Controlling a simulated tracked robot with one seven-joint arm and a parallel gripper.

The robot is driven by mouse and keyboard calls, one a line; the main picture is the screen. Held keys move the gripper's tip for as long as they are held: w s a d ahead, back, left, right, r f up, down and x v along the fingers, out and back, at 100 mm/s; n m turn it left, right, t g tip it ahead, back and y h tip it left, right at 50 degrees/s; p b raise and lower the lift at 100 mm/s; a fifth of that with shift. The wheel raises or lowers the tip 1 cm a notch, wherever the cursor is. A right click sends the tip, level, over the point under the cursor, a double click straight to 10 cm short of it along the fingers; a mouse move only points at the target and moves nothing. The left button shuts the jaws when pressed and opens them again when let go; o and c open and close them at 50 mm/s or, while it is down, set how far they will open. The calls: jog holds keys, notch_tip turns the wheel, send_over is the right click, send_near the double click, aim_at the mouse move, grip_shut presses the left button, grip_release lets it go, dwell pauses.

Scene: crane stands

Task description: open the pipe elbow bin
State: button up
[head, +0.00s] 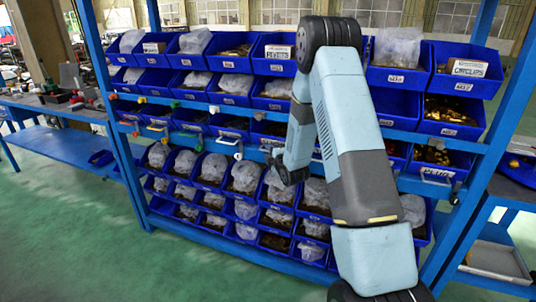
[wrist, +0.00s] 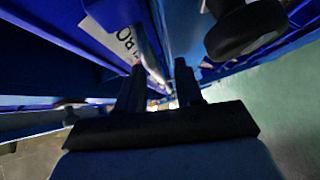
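Blue bins (head: 208,172) fill a blue rack, and I cannot tell from the labels which is the pipe elbow bin. In the wrist view, a blue bin front (wrist: 80,28) with a partly readable white label (wrist: 124,42) is close at the left. A pale bar-like handle (wrist: 150,55) runs beside the label toward my fingertips. My gripper (wrist: 159,78) has its two dark fingers apart, with the bar's far end showing between them. I cannot tell if they touch it. In the head view my arm hides the bins behind it, and my fingers are not clearly seen.
Blue uprights (head: 112,115) and shelf rails frame the bins. A blue workbench (head: 65,145) stands at the left, another table (head: 510,188) at the right. Green floor (head: 80,240) in front is clear.

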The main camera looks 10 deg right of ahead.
grip_shut()
dwell(0.3)
